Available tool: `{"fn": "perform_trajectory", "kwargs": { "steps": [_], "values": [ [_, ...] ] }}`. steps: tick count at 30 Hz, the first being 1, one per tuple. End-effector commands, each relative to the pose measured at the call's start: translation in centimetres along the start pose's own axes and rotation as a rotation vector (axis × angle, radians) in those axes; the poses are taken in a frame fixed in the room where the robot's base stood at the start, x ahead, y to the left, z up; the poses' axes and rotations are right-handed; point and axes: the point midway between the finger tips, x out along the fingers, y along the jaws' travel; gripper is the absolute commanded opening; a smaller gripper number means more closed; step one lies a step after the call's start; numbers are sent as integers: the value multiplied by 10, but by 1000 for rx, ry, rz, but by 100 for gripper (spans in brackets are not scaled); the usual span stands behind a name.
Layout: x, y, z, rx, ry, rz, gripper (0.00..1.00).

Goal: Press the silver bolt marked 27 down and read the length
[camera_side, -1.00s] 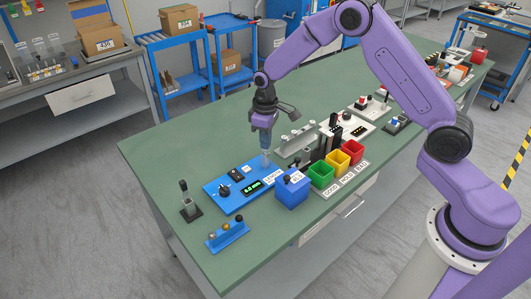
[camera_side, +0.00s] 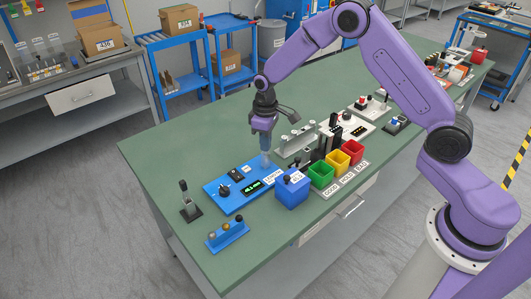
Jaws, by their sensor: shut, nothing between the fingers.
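My gripper (camera_side: 265,150) is shut and points down over the right end of the blue length gauge (camera_side: 226,189), just left of its white label. The silver bolt marked 27 cannot be made out; the fingertips hide the spot below them. The gauge has a dark display (camera_side: 251,190) with green digits, too small to read surely, perhaps 46.1 mm. A black knob (camera_side: 224,190) sits at its left end.
A blue box (camera_side: 292,190) stands in front of the gauge, with green (camera_side: 320,174), yellow (camera_side: 338,161) and red (camera_side: 353,149) bins to its right. A grey rack (camera_side: 296,141) is behind. A small blue stand (camera_side: 228,236) and black lever (camera_side: 187,200) are at front left.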

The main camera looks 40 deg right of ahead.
Motion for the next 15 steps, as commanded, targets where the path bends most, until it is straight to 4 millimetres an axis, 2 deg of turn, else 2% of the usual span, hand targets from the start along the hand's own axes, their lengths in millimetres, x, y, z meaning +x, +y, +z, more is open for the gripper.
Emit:
{"fn": "perform_trajectory", "kwargs": {
  "steps": [5, 15],
  "values": [
    [-4, 0, 0, 0, 0, 0, 0],
    [-24, 0, 0, -1, 0, 0, 0]
  ]
}}
